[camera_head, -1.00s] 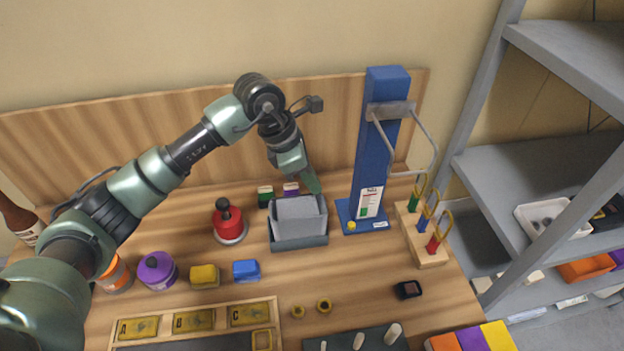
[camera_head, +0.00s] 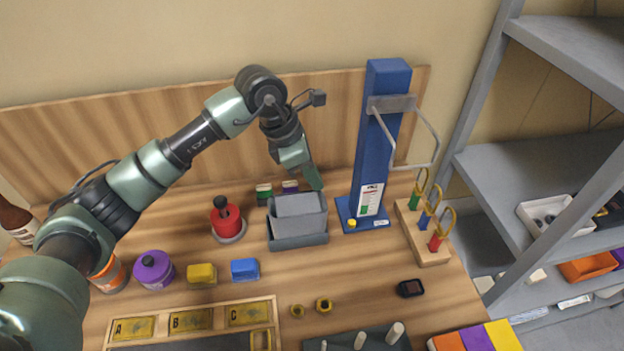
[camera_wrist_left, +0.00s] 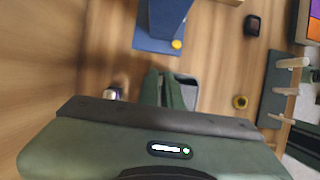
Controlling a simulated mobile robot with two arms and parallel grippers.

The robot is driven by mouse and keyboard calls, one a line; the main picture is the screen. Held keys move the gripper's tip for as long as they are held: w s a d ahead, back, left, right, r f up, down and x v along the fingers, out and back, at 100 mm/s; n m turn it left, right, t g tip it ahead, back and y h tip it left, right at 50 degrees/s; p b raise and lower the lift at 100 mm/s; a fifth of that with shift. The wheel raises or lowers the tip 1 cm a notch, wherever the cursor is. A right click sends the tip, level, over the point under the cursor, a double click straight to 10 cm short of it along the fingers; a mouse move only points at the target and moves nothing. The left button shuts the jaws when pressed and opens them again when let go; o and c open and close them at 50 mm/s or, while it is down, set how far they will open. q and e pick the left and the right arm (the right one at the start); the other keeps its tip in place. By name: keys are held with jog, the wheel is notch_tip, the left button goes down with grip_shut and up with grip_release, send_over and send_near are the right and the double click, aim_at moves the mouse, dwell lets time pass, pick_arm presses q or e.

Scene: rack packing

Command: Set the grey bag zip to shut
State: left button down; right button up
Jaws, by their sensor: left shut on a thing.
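The grey bag (camera_head: 298,207) stands upright in a darker grey holder (camera_head: 300,241) near the back middle of the table. My left gripper (camera_head: 314,181) points down at the bag's back right corner. Its fingers are close together, shut on what seems to be the bag's zip pull, which the fingers hide. In the left wrist view the fingers (camera_wrist_left: 164,90) cover part of the bag, and a grey edge (camera_wrist_left: 189,93) shows beside them. The zip line is too small to make out. My right gripper is not in view.
A blue stand with a metal bar (camera_head: 380,150) rises close to the right of the gripper. A rack with coloured loops (camera_head: 428,247) is right of it. The table in front is partly clear.

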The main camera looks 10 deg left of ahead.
aim_at(302, 193)
pick_arm(q)
jog(key=c, duration=1.6)
grip_release()
jog(key=shift+d, duration=0.2)
jog(key=shift+b+v, duration=1.2)
jog(key=shift+v, duration=2.7)
